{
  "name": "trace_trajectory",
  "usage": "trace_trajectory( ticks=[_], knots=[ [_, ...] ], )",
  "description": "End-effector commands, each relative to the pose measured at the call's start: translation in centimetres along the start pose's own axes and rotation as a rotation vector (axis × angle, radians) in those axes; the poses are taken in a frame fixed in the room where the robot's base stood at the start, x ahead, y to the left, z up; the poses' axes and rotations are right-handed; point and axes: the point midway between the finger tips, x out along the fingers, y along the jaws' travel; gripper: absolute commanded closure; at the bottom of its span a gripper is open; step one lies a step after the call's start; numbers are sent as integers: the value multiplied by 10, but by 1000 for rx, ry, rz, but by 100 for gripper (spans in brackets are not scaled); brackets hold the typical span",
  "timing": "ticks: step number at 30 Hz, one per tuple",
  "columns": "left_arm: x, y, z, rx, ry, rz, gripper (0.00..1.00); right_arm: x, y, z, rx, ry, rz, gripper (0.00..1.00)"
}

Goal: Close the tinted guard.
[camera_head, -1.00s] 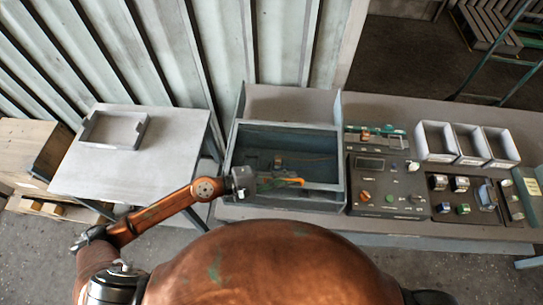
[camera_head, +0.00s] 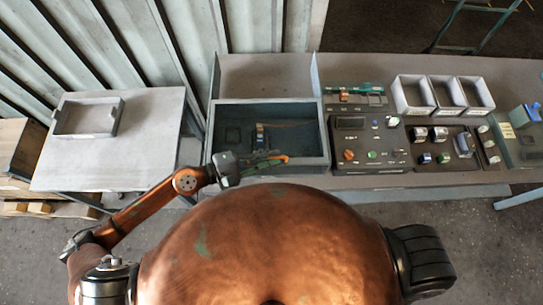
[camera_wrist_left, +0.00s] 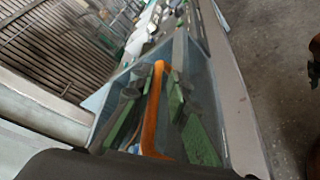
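The blue-grey housing (camera_head: 325,150) is an open-topped box at the bench's left end, dark blue inside. I cannot clearly pick out the tinted guard's outline or angle in the head view. A bluish see-through surface (camera_wrist_left: 205,80) shows around the fingers in the left wrist view and may be the guard. An orange bar handle (camera_wrist_left: 155,110) lies between the green finger pads of my left gripper (camera_wrist_left: 160,85), with space beside it. In the head view, my left gripper (camera_head: 265,163) is at the housing's front edge, by the orange handle (camera_head: 283,158). My right gripper is out of view.
A control panel (camera_head: 370,160) with knobs stands right of the housing. Grey bins (camera_head: 412,95) sit behind it. A side table (camera_head: 110,160) with a shallow grey tray (camera_head: 86,117) stands left. Floor in front of the bench is clear at the right.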

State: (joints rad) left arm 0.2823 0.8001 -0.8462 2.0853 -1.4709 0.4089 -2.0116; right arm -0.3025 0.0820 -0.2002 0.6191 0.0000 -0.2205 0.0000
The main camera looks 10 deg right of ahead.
Motion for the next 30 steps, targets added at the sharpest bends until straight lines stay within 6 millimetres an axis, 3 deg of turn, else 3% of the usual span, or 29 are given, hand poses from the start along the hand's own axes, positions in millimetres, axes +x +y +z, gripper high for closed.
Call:
trace_trajectory(
  ticks=[8, 21, 30],
  knots=[
    [-14, 0, -1, -1, 3, 0, 84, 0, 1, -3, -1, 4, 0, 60],
    [-98, -1, 0, -2, 3, 1, 84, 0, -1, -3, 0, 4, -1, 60],
    [-120, 0, 1, 1, 0, 1, 84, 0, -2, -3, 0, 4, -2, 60]
  ],
)
